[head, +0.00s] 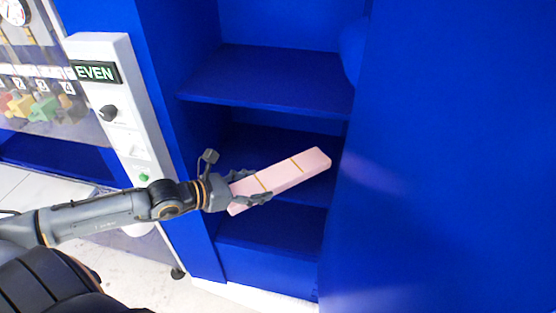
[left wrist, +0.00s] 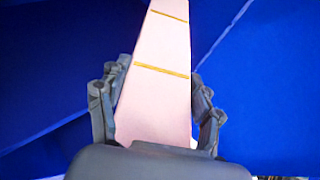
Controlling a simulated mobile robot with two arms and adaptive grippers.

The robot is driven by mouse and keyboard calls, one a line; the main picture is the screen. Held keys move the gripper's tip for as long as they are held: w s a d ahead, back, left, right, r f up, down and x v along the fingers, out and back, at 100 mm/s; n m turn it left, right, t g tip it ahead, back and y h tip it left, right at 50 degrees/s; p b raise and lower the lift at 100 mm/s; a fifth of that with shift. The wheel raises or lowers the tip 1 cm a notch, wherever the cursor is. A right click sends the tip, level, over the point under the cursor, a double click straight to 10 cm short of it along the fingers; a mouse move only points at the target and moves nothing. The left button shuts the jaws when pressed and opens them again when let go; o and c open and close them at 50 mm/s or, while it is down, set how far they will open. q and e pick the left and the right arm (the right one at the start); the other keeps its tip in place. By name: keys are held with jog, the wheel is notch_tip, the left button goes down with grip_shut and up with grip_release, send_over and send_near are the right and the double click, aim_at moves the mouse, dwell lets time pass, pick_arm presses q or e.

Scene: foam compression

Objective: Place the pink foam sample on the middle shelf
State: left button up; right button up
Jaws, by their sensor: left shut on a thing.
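The pink foam sample (head: 290,174) is a long pale-pink block with thin yellow bands. My left gripper (head: 250,190) is shut on its near left end, and the block slants up to the right. It also shows in the left wrist view (left wrist: 158,95), between the two fingers of my left gripper (left wrist: 155,105). The block is in front of the blue cabinet's opening and overlaps the middle shelf (head: 270,140) in the picture. I cannot tell whether it touches the shelf. The block and gripper hide part of that shelf. My right gripper is not in view.
An upper blue shelf (head: 265,80) spans the opening above the block, and a lower level (head: 270,228) lies below. A blue panel (head: 440,150) stands to the right. A white control post (head: 120,110) reading "EVEN" stands left. The visible shelves look empty.

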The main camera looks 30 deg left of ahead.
pick_arm(q)
jog(key=w, duration=0.4)
jog(key=w+a+b, duration=0.1)
jog(key=shift+w, duration=0.4)
jog(key=w+b, duration=0.1)
jog(key=w, duration=0.2)
jog(key=w+a+b, duration=0.1)
jog(key=w, duration=0.2)
jog(key=w+b, duration=0.1)
jog(key=w, duration=0.3)
jog(key=shift+a, duration=0.2)
jog(key=shift+w+f+b, duration=0.2)
jog(key=shift+f+b, duration=0.1)
jog(key=shift+f, duration=0.9)
notch_tip(320, 180, down, 4)
jog(key=shift+s+r+b, duration=0.15)
jog(key=shift+b, duration=0.2)
jog(key=shift+w+a+f, duration=0.1)
jog(key=shift+w+f, duration=0.25)
jog(key=shift+f, duration=0.15)
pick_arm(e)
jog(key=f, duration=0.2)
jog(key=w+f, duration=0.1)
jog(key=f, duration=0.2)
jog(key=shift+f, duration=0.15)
pick_arm(q)
jog(key=shift+s, duration=0.1)
